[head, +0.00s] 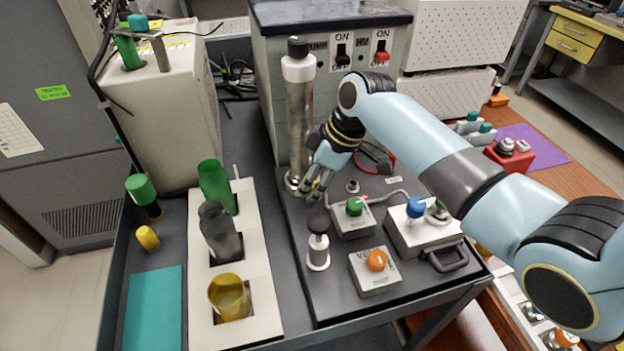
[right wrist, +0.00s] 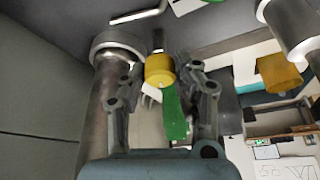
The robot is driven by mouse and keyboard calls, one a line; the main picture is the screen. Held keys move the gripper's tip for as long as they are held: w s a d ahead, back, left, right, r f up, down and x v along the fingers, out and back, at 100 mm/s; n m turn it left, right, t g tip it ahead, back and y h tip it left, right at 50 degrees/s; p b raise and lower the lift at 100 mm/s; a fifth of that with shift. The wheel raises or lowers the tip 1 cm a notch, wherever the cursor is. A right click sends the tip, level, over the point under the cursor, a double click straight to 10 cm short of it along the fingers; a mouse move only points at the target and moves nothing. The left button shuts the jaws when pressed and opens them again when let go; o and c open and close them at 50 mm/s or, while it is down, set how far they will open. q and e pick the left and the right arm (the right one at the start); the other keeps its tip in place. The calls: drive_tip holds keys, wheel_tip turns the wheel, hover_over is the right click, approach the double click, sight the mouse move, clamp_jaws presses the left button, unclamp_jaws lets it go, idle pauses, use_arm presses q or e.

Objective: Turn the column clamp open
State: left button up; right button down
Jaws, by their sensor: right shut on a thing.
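The column (head: 299,125) is a tall metal cylinder with a white collar and black cap, upright at the back of the cart. Its ring-shaped base also shows in the right wrist view (right wrist: 118,46), which appears upside down. My right gripper (head: 314,194) is low beside the column base, on its right. In the right wrist view, its fingers are closed around a yellow clamp knob (right wrist: 160,70) on a short dark stem. In the head view, the gripper hides this knob. The clamp's angle cannot be read. My left gripper is out of view.
A white rack (head: 262,285) with green, grey and yellow vessels stands left. A white-and-black plunger (head: 318,245), a green-button box (head: 353,222) and an orange-knob box (head: 375,272) stand close in front. The switch cabinet (head: 345,100) rises behind.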

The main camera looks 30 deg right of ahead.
drive_tip(key=n+g, duration=0.1)
drive_tip(key=n, duration=0.2)
drive_tip(key=shift+n+y, duration=0.4)
drive_tip(key=c, duration=1)
unclamp_jaws()
drive_tip(key=shift+d+r, duration=0.2)
drive_tip(key=shift+r, duration=0.15)
drive_tip(key=v, duration=1.1)
drive_tip(key=shift+w+d+r, duration=0.1)
drive_tip(key=shift+r, duration=0.05)
